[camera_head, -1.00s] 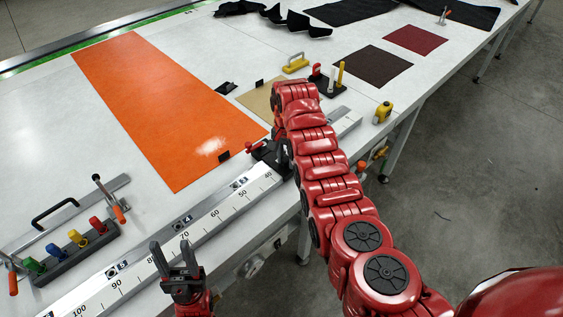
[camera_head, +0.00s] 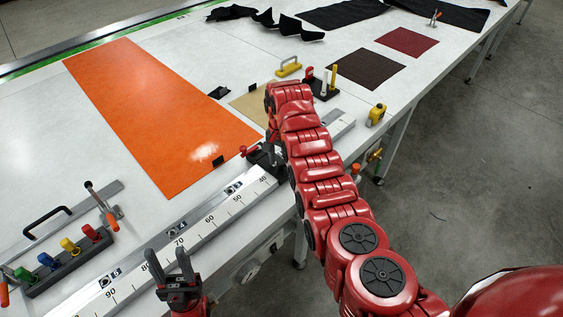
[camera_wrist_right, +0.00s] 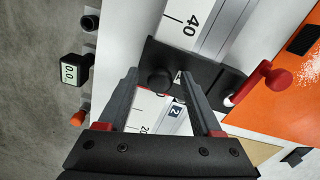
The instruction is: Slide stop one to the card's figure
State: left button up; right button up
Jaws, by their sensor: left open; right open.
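A black stop with a red-knobbed lever (camera_head: 249,150) sits on the white ruled rail (camera_head: 215,212), just beyond its 40 mark; I take it for stop one. In the right wrist view the stop (camera_wrist_right: 205,70) lies across the rail between the 40 and 20 marks, with a round black knob (camera_wrist_right: 160,80). My right gripper (camera_wrist_right: 158,76) is open, its fingers either side of that knob; contact cannot be told. In the head view my right arm mostly hides it. I cannot make out a card.
A grey display reading 0.0 (camera_wrist_right: 72,90) is beside the rail. An orange sheet (camera_head: 155,115) lies behind the rail. A rack of coloured handles (camera_head: 68,260) and toggle clamps stand at left. A yellow-handled tool (camera_head: 288,66) and a yellow block (camera_head: 376,115) lie beyond my right arm.

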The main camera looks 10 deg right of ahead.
notch_tip(320, 180, up, 5)
jog(key=shift+f+b, duration=0.15)
jog(key=shift+b, duration=0.95)
notch_tip(320, 180, up, 12)
jog(key=shift+r+p, duration=0.2)
jog(key=shift+p, duration=0.15)
jog(key=shift+f, duration=0.1)
